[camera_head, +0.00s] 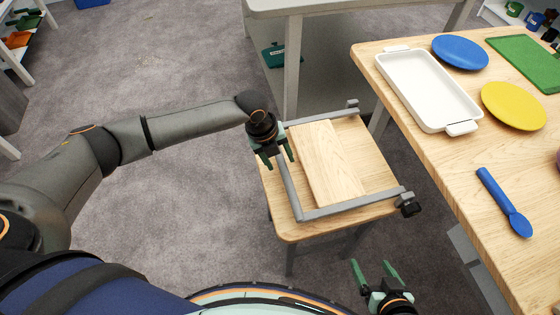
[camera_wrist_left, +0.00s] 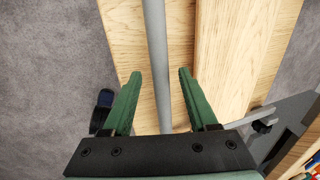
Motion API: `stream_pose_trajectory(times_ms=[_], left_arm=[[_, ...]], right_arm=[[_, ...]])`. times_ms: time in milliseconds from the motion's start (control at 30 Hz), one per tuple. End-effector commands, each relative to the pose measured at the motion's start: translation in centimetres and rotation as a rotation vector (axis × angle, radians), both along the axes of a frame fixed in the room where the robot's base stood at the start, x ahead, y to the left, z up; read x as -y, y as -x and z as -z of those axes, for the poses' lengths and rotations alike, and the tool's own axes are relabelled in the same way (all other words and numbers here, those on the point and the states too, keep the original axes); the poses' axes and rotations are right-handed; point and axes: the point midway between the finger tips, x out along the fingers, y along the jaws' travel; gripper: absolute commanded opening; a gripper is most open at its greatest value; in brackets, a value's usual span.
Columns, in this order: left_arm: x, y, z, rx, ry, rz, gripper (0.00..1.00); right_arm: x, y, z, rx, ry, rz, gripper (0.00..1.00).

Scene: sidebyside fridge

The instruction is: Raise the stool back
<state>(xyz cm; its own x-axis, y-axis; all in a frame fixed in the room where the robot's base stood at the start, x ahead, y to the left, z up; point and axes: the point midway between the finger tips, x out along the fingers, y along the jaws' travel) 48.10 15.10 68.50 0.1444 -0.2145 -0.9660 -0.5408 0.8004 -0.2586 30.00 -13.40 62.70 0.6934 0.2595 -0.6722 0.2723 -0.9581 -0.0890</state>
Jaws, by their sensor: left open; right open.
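The wooden stool (camera_head: 280,222) stands in the middle of the head view. Its back, a grey metal frame (camera_head: 288,187) with a wooden panel (camera_head: 327,163), lies folded down over the seat. My left gripper (camera_head: 279,160) is open above the left bar of this frame. In the left wrist view the grey bar (camera_wrist_left: 157,50) runs between the open fingers of the left gripper (camera_wrist_left: 156,95); I cannot tell whether they touch it. My right gripper (camera_head: 375,272) is open and empty, in front of the stool at the lower right.
A wooden table (camera_head: 430,150) stands right of the stool, with a white tray (camera_head: 392,78), blue plate (camera_head: 460,52), yellow plate (camera_head: 513,106), green board (camera_head: 525,62) and blue spoon (camera_head: 505,202). A white table (camera_head: 293,65) stands behind. The carpet (camera_head: 170,190) to the left is clear.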

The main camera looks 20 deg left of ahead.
Motion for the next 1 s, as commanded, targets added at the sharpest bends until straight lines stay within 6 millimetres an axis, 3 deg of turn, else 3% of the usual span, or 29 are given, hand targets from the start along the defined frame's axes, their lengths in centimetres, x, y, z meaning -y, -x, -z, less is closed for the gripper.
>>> stream_pose_trajectory(times_ms=[400, 933, 1000], left_arm=[[0.21, -0.13, 0.97, 0.001, -0.001, 0.001, 0.59], [0.2, -0.13, 0.93, 0.0, 0.0, 0.0, 0.01], [0.18, -0.14, 0.93, -0.001, -0.001, 0.0, 0.0]], right_arm=[[0.13, -0.08, -0.07, 0.005, 0.0, 0.003, 0.84], [0.19, -0.25, 0.03, 0.006, 0.002, 0.004, 0.84], [0.2, -0.25, 0.04, 0.006, 0.002, 0.004, 0.84]])
